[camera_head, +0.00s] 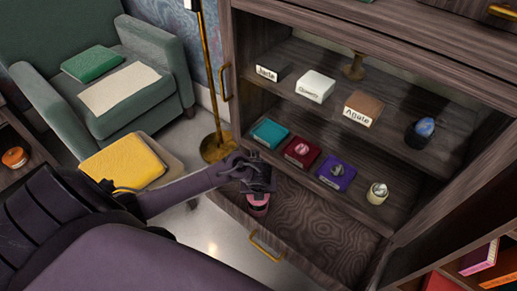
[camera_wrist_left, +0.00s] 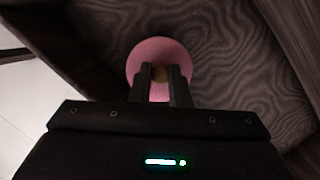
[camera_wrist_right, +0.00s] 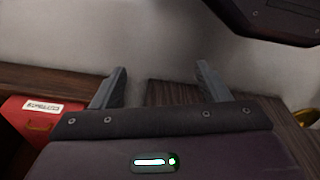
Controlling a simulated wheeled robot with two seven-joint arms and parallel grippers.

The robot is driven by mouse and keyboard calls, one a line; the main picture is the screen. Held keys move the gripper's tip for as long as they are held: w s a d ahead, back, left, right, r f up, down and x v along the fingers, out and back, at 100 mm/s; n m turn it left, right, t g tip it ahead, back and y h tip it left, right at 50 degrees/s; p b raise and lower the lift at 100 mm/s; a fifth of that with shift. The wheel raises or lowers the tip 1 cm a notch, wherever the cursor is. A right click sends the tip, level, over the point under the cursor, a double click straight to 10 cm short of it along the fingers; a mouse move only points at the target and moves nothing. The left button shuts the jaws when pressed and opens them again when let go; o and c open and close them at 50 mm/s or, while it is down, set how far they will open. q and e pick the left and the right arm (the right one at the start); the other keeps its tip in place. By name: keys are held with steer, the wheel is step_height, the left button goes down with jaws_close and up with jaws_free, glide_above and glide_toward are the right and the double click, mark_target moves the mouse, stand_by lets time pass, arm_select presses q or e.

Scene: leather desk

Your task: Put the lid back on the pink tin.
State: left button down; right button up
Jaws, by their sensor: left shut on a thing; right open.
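My left gripper (camera_head: 258,184) reaches in from the left over the open drawer below the cabinet. In the left wrist view its fingers (camera_wrist_left: 166,78) are shut on the small gold knob (camera_wrist_left: 161,74) of a round pink lid (camera_wrist_left: 146,55). In the head view pink shows just under the fingers (camera_head: 258,198), near the drawer's left end. The lid hides what is below it, so I cannot tell whether it rests on the pink tin. My right gripper (camera_wrist_right: 160,88) is open and empty in its wrist view; it is outside the head view.
The drawer (camera_head: 325,235) has a wavy-patterned floor, bare to the right. Above it, the cabinet shelf holds a teal box (camera_head: 270,133), a red box (camera_head: 302,150), a purple box (camera_head: 336,172) and a small jar (camera_head: 377,193). A brass lamp stand (camera_head: 217,146) stands left.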

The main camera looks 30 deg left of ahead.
arm_select(q)
steer(key=shift+f+b, duration=0.55)
steer(key=shift+f, duration=0.1)
steer(key=shift+f+b, duration=0.5)
steer(key=shift+b, duration=0.05)
step_height(320, 180, down, 2)
steer(key=shift+b, duration=0.9)
steer(key=shift+f+b, duration=0.3)
steer(key=shift+f, duration=0.1)
arm_select(e)
step_height(320, 180, up, 15)
steer(key=w+a, duration=0.1)
steer(key=a, duration=0.1)
steer(key=shift+w+a+f+n+g, duration=0.2)
steer(key=shift+w+a+n+g, duration=0.1)
steer(key=shift+n, duration=0.1)
arm_select(q)
steer(key=shift+p, duration=0.35)
arm_select(e)
steer(key=shift+r, duration=0.3)
arm_select(q)
steer(key=shift+f, duration=0.15)
arm_select(e)
steer(key=shift+r, duration=0.15)
